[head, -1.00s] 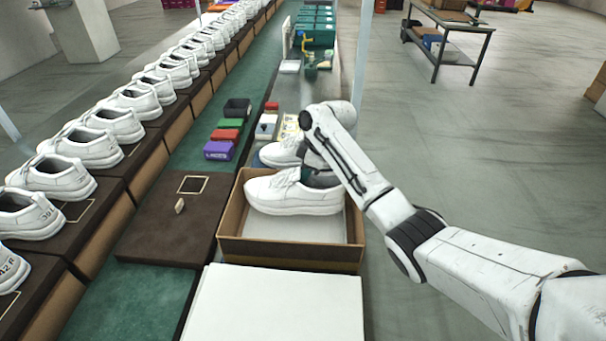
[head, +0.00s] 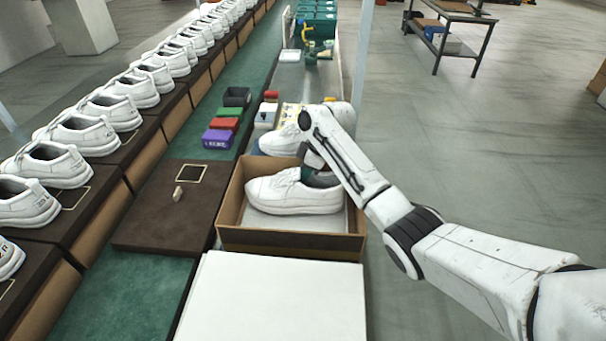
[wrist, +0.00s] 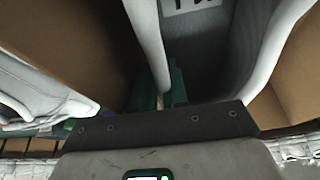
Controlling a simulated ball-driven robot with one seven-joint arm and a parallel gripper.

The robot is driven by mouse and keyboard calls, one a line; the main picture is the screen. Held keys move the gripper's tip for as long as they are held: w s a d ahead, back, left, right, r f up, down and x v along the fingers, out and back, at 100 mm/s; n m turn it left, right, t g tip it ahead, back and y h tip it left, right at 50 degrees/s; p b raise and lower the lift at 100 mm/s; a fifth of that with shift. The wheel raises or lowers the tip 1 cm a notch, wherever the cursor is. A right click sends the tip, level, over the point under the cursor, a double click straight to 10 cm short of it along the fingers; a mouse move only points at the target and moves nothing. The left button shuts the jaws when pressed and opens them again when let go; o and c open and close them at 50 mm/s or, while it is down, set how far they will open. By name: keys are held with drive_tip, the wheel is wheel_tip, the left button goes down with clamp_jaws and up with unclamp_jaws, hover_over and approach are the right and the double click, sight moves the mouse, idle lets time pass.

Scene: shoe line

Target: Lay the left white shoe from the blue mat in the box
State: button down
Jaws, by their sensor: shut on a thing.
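A white shoe (head: 292,196) is inside the open brown cardboard box (head: 290,243), sole down, with its toe to the left. My gripper (head: 314,168) is at the shoe's collar, toward its heel end. In the wrist view, my gripper's greenish fingertips (wrist: 168,90) are shut on the shoe's collar wall (wrist: 148,35). Whether the sole touches the box floor cannot be told. A second white shoe (head: 280,141) is just behind the box on the blue mat (head: 257,150), of which only an edge shows.
A white panel (head: 272,300) lies in front of the box. A dark brown board (head: 160,225) with a small tan piece is to the left. Purple (head: 218,139), red and green boxes stand behind it. A row of white shoes (head: 77,134) runs along the left.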

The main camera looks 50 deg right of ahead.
drive_tip(key=shift+f, duration=0.1)
idle(0.5)
drive_tip(key=c, duration=1.1)
unclamp_jaws()
drive_tip(key=shift+o, duration=0.2)
drive_tip(key=v, duration=1)
drive_tip(key=shift+s+d+r, duration=0.1)
drive_tip(key=shift+s+r, duration=0.05)
drive_tip(key=shift+r, duration=0.2)
